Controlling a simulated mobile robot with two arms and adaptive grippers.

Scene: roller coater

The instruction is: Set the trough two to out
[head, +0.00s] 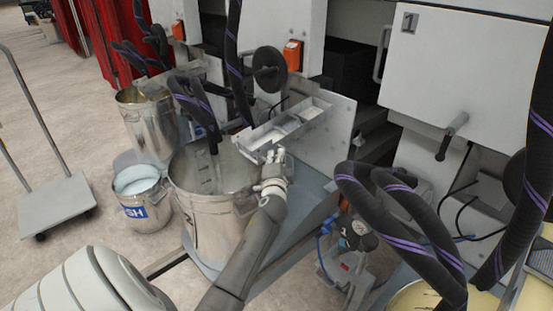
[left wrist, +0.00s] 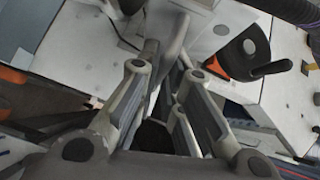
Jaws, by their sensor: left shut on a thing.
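The trough (head: 302,112), a pale metal tray with divided compartments, sits in front of the middle machine, against an upright metal plate. My left gripper (head: 273,157) is at the trough's near left end, above the rim of the large steel bucket (head: 205,205). In the left wrist view my left gripper (left wrist: 167,72) is shut on a narrow grey part, seemingly the trough's handle or edge; the fingers hide most of it. My right gripper is not in view.
Black hoses with purple stripes hang by the trough and at right. A machine panel marked 1 (head: 464,60) is at right. A smaller bucket (head: 141,194) and a flat cart (head: 57,203) stand at left. Pumps and blue tubing (head: 350,245) are right of my arm.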

